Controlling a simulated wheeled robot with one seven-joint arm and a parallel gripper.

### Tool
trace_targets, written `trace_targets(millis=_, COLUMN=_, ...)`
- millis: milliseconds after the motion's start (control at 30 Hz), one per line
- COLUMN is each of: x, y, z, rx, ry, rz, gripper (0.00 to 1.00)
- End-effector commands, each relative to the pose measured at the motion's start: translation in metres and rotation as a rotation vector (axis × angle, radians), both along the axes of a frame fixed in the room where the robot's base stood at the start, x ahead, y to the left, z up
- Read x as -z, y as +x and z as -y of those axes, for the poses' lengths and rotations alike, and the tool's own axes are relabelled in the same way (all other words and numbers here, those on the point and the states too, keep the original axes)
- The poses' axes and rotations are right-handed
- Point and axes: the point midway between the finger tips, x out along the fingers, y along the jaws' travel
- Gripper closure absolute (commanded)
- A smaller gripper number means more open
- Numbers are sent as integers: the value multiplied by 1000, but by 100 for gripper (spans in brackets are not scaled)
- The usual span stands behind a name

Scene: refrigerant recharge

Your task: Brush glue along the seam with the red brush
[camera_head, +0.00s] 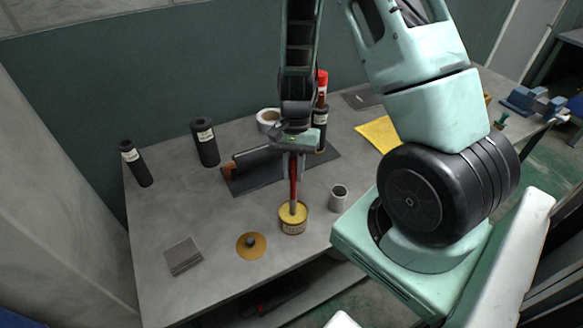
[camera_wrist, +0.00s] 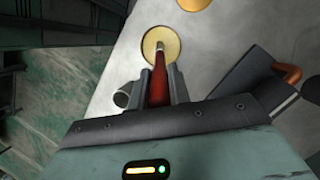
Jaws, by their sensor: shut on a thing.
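My gripper (camera_head: 295,152) is shut on the red brush (camera_head: 294,180), which points down with its tip in or just over the open glue tin (camera_head: 293,225). In the wrist view, the red brush (camera_wrist: 159,80) sits between the fingers of my gripper (camera_wrist: 161,88), and its tip overlaps the yellow inside of the glue tin (camera_wrist: 160,40). I cannot tell how deep the tip is. A black wrapped pipe (camera_head: 258,160) with a copper end lies on a dark mat (camera_head: 240,184) behind the tin. My arm hides part of it, and the seam cannot be made out.
A grey cup (camera_head: 339,197) stands right of the tin. A yellow disc with a knob (camera_head: 250,245) and grey sheets (camera_head: 184,256) lie at front left. Black rolls (camera_head: 205,142) stand at the back. A yellow cloth (camera_head: 378,138) lies at right. The table's left middle is clear.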

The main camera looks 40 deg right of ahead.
Motion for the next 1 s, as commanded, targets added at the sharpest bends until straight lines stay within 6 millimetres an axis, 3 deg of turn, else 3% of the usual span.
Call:
trace_targets(millis=433, x=-2, y=-1, z=0, rx=-1, ry=-1, rz=-2, gripper=100)
trace_targets(millis=1000, x=-46, y=0, z=0, rx=0, ry=0, rz=0, gripper=100)
